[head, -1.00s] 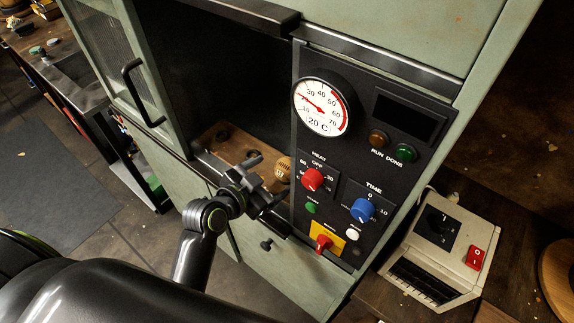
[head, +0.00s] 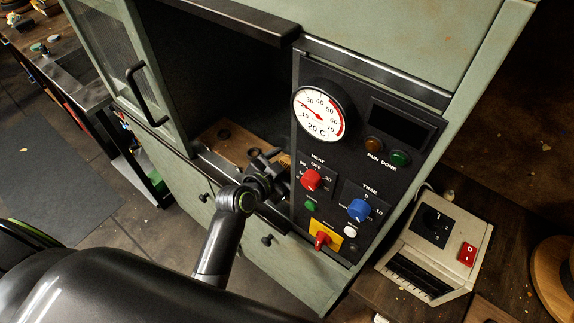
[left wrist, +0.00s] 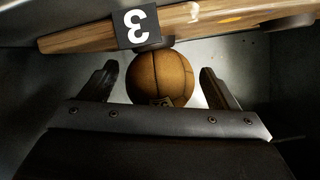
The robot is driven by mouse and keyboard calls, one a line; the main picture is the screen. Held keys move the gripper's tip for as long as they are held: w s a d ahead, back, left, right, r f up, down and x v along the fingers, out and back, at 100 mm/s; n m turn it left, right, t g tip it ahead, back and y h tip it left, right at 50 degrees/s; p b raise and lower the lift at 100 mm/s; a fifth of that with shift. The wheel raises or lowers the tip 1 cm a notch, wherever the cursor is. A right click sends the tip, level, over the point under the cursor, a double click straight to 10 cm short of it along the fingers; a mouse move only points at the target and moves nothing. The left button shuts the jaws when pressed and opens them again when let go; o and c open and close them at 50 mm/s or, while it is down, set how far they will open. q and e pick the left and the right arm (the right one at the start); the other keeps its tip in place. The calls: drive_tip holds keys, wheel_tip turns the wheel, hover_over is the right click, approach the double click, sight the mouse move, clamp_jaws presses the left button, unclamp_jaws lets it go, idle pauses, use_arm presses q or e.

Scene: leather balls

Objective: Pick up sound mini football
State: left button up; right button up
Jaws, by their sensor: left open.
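A brown leather ball with dark seams (left wrist: 160,77) sits inside the cabinet, in front of a wooden board, in the left wrist view. A small dark mark shows low on it. My left gripper (left wrist: 159,72) is open, with one finger on each side of the ball and visible gaps between. In the head view my left gripper (head: 272,160) reaches into the cabinet opening beside the control panel. My right gripper is not in view.
The control panel (head: 345,130) with gauge and knobs borders the opening on the right. The open glazed door (head: 125,75) stands left. A pale switch box (head: 435,245) sits at the lower right.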

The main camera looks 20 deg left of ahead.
use_arm(q)
drive_tip(key=c, duration=1.1)
